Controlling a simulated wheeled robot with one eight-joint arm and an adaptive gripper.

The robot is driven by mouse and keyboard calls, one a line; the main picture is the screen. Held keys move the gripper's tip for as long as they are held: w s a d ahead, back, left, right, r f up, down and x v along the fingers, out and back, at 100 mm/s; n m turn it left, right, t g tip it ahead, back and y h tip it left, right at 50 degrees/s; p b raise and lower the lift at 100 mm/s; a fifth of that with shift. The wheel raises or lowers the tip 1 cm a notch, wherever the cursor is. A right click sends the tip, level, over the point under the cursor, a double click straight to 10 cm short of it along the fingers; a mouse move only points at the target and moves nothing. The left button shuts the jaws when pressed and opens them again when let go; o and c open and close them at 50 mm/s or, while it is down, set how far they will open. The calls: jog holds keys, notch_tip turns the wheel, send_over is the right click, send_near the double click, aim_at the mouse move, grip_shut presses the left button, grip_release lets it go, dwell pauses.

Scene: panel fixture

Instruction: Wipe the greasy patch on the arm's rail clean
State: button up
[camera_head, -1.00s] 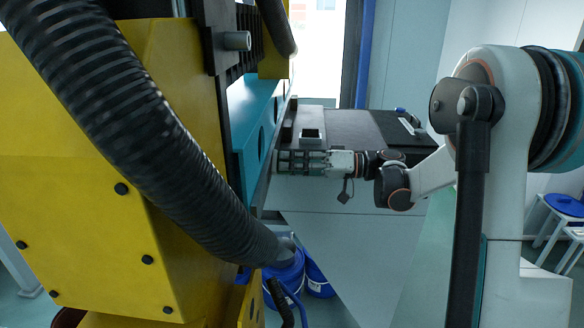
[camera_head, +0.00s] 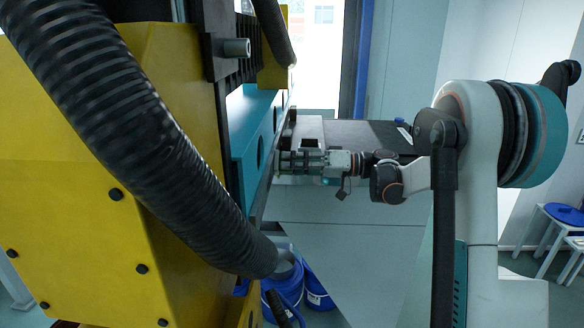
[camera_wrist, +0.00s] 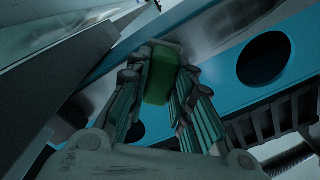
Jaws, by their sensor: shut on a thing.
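My gripper (camera_head: 284,163) reaches in from the right, up to the edge of the teal rail (camera_head: 252,140) on the yellow machine. In the wrist view my gripper (camera_wrist: 162,82) is shut on a green block (camera_wrist: 160,72), which looks like a sponge. The block's far end is at the rail's pale metal strip (camera_wrist: 205,42); I cannot tell whether it touches. Dark smudges (camera_wrist: 232,18) show on that strip beside the teal face (camera_wrist: 215,75), but I cannot tell whether they are grease or reflections.
A thick black ribbed hose (camera_head: 130,135) hangs across the yellow housing (camera_head: 60,190) on the left. A dark-topped cabinet (camera_head: 365,133) stands behind my gripper. Blue buckets (camera_head: 318,290) stand on the floor below. A stool (camera_head: 560,218) is at the far right.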

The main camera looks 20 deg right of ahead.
jog(key=shift+s+a, duration=0.1)
jog(key=shift+s+a+b, duration=0.3)
jog(key=shift+s+a, duration=0.75)
jog(key=shift+s, duration=1.55)
jog(key=shift+s+a+b, duration=0.3)
jog(key=shift+s+a, duration=0.8)
jog(key=shift+s, duration=1.45)
jog(key=shift+s+a+b, duration=0.3)
jog(key=shift+s+a, duration=0.75)
jog(key=shift+s, duration=1.55)
jog(key=shift+d, duration=0.1)
jog(key=shift+b+v, duration=0.3)
jog(key=shift+v, duration=2.7)
jog(key=v, duration=0.3)
